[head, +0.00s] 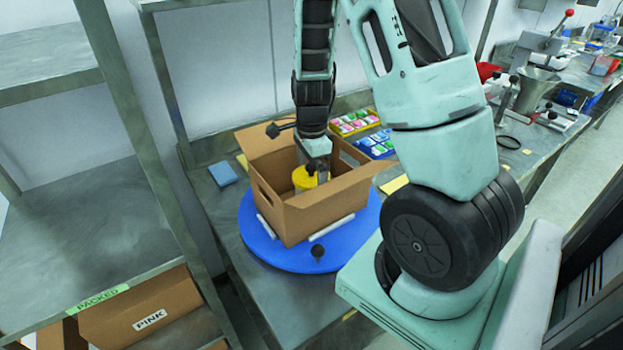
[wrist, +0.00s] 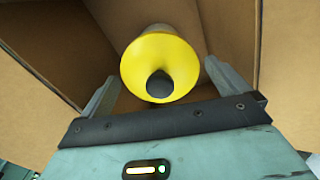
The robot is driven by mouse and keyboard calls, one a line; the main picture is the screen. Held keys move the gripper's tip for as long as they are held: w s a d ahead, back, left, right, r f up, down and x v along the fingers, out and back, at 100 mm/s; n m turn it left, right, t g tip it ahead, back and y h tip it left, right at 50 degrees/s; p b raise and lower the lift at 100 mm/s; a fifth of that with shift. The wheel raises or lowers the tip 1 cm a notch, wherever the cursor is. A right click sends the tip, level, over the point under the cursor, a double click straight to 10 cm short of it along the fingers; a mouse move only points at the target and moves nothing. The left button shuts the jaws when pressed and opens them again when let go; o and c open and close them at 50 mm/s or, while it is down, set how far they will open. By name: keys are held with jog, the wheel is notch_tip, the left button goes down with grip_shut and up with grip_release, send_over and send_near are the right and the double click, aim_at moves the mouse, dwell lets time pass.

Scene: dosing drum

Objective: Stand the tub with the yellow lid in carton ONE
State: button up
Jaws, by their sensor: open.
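The tub with the yellow lid (head: 304,180) is inside an open brown carton (head: 313,213); no number shows on the carton's visible sides. In the wrist view the round yellow lid (wrist: 135,66) has a dark knob, and carton walls surround it. The tub's base is hidden, so I cannot tell whether it touches the carton floor. My gripper (wrist: 162,72) reaches down into the carton and is open. Its two fingers are on either side of the lid, with gaps visible on both sides.
The carton stands on a blue turntable (head: 257,243) with pale bars beside it. Yellow (head: 353,122) and blue (head: 376,144) trays of small packs are behind. The carton's flaps stand open around my gripper.

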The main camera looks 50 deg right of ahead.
notch_tip(320, 180, up, 9)
jog(key=shift+f, duration=0.2)
jog(key=s+a+r+n+y, duration=0.1)
jog(key=s+a+r+n, duration=0.1)
jog(key=a+n, duration=0.75)
jog(key=s+a+r+n, duration=0.1)
jog(key=a+n, duration=0.5)
jog(key=a, duration=0.6)
jog(key=s+a+r+n, duration=0.1)
jog(key=s+a+n, duration=1)
jog(key=s+n, duration=0.2)
jog(key=shift+s+a+r+n, duration=0.3)
jog(key=shift+r+n, duration=0.05)
jog(key=shift+n, duration=0.9)
